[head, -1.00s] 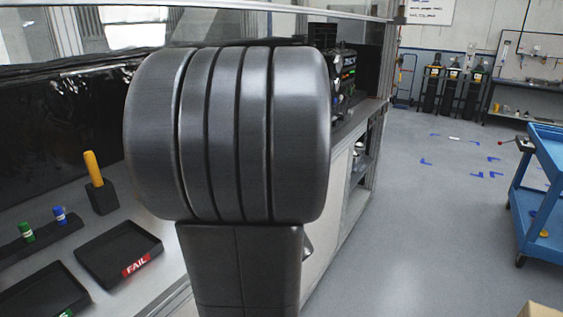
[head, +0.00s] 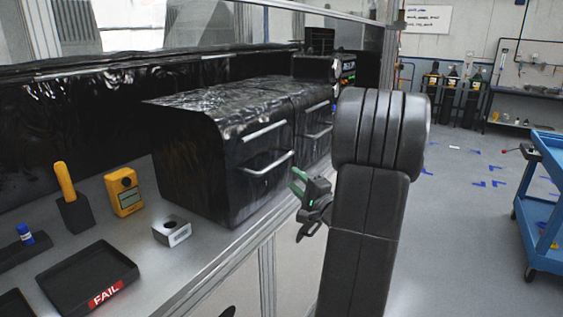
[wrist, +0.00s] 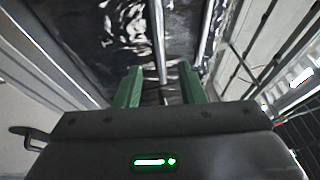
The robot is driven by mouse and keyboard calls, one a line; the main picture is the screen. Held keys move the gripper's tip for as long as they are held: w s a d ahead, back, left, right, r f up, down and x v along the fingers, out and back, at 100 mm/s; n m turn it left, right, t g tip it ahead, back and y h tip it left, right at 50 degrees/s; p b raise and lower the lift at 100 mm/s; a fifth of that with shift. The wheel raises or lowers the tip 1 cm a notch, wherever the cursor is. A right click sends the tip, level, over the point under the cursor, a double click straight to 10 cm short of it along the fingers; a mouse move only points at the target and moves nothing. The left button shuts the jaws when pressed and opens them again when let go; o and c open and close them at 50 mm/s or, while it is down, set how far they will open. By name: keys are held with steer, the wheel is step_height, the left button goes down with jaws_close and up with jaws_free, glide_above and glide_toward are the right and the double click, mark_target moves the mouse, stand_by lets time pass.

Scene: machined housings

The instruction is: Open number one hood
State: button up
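Two black, glossy box-shaped hoods stand side by side on the bench. The nearer hood (head: 185,135) has two silver bar handles on its front, an upper one (head: 264,131) and a lower one (head: 266,164). The farther hood (head: 311,95) also has two bars. I see no number on either. My gripper (head: 297,181), with green fingers, is just in front of the nearer hood, close to the right end of its lower handle. In the wrist view my gripper (wrist: 160,78) is open, and a silver bar (wrist: 159,45) shows between the fingers; I cannot tell its depth.
On the bench are a black FAIL tray (head: 88,277), a yellow meter (head: 124,191), a metal block with a bore (head: 172,231) and a yellow-handled tool (head: 69,195). A blue cart (head: 540,195) stands at the right.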

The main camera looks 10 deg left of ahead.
mark_target(276, 163)
steer(key=p+x, duration=0.3)
steer(key=x, duration=0.7)
steer(key=shift+w+a, duration=0.2)
jaws_close()
